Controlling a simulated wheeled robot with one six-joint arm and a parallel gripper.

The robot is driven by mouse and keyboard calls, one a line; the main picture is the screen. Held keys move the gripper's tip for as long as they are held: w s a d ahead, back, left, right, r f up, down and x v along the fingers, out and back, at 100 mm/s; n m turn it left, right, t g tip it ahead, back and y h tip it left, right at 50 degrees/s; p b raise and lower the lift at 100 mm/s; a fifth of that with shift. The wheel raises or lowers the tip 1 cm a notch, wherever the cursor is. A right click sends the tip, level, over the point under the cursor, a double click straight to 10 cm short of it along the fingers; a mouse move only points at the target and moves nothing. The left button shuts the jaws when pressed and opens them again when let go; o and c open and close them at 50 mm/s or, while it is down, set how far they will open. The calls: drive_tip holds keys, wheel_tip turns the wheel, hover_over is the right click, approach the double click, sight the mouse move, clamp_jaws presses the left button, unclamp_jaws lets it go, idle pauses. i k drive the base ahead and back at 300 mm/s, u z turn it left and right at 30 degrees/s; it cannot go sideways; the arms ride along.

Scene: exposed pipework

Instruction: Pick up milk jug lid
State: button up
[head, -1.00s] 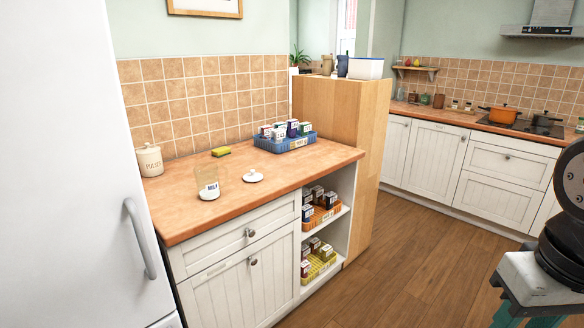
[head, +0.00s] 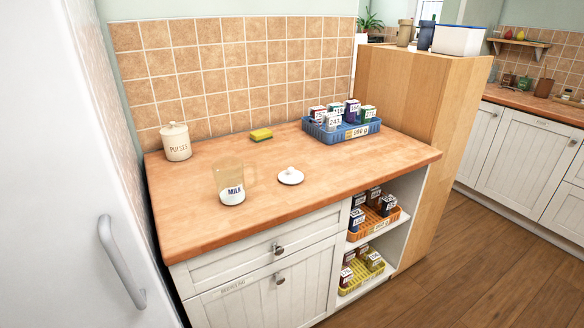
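The milk jug lid (head: 291,176) is a small white disc with a knob on top. It lies on the wooden counter, to the right of the milk jug and apart from it. The milk jug (head: 232,187) is see-through with a white lower part marked "MILK" and a handle on its right side. It stands upright without a lid on it. My gripper does not show in the current head view.
The counter (head: 340,170) has free room around the lid, mostly in front and to the right. A pulses canister (head: 175,142), a yellow-green sponge (head: 261,135) and a blue crate of small cartons (head: 350,133) stand along the back. A fridge (head: 60,180) borders the left.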

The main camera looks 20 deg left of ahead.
sight(291, 176)
drive_tip(key=u, duration=0.3)
drive_tip(key=i, duration=0.7)
drive_tip(key=u, duration=1.1)
drive_tip(key=i, duration=0.7)
drive_tip(key=u, duration=0.7)
